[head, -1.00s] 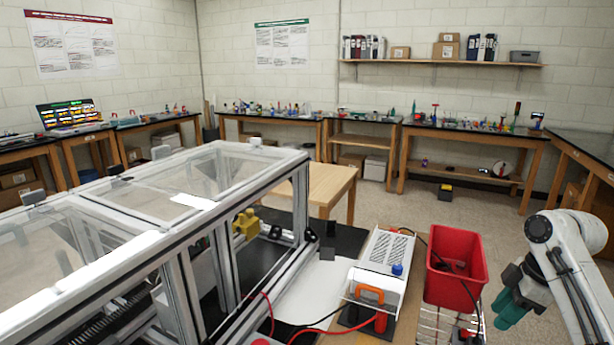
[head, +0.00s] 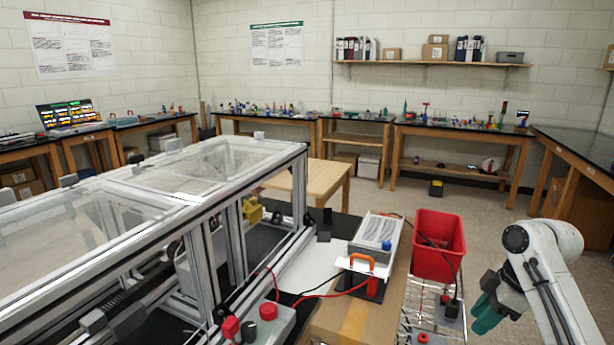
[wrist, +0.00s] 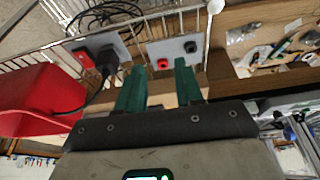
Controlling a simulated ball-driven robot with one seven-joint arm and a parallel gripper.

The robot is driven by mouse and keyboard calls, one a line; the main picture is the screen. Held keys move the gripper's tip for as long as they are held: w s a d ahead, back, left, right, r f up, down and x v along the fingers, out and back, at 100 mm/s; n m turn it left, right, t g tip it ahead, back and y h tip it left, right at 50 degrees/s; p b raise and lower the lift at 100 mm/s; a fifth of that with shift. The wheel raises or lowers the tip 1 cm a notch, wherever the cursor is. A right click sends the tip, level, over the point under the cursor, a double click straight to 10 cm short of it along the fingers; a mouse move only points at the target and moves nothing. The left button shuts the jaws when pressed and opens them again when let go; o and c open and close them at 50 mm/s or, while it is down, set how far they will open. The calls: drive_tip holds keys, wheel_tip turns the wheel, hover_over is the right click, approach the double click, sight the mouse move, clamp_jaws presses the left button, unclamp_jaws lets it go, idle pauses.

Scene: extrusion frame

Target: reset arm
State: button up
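My arm is folded at the right of the head view, with my gripper (head: 487,318) hanging low at its left side, right of the wire rack. In the wrist view the two green fingers of my gripper (wrist: 160,78) stand apart with nothing held between them. Beyond them are the wire rack (wrist: 48,48), a grey plate with a red and a black socket (wrist: 174,51), and another plate with a black plug. The red bin (wrist: 30,98) is at the left of the wrist view, beside the fingers and apart from them.
The red bin (head: 438,246) stands beside the wire rack (head: 421,305). A white vented box (head: 381,237) and an orange-handled item (head: 362,265) are left of it. The aluminium extrusion frame (head: 304,193) fills the left. Open floor (head: 400,205) lies beyond, before the benches.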

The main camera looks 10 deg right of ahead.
drive_tip(key=a+f, duration=0.2)
drive_tip(key=a, duration=0.1)
drive_tip(key=a+f+m, duration=0.1)
drive_tip(key=a+f, duration=0.1)
drive_tip(key=a, duration=0.2)
drive_tip(key=s+a+f+m+t, duration=0.1)
drive_tip(key=a, duration=0.3)
drive_tip(key=shift+s+a+f, duration=0.1)
drive_tip(key=shift+f, duration=0.3)
drive_tip(key=s+a+f+m+t, duration=0.1)
drive_tip(key=s+a+f+m, duration=0.3)
drive_tip(key=s, duration=0.3)
drive_tip(key=s+a+f+m+t, duration=0.1)
drive_tip(key=s+a+f+m, duration=0.15)
drive_tip(key=s+a, duration=0.3)
drive_tip(key=s+d+f+m+g+h, duration=0.1)
drive_tip(key=s+d+f+g, duration=0.1)
drive_tip(key=s, duration=0.8)
drive_tip(key=s+d+f+m+g+h, duration=0.2)
drive_tip(key=s+f, duration=0.2)
drive_tip(key=s, duration=0.6)
drive_tip(key=shift+s+f, duration=0.25)
drive_tip(key=shift+f, duration=0.15)
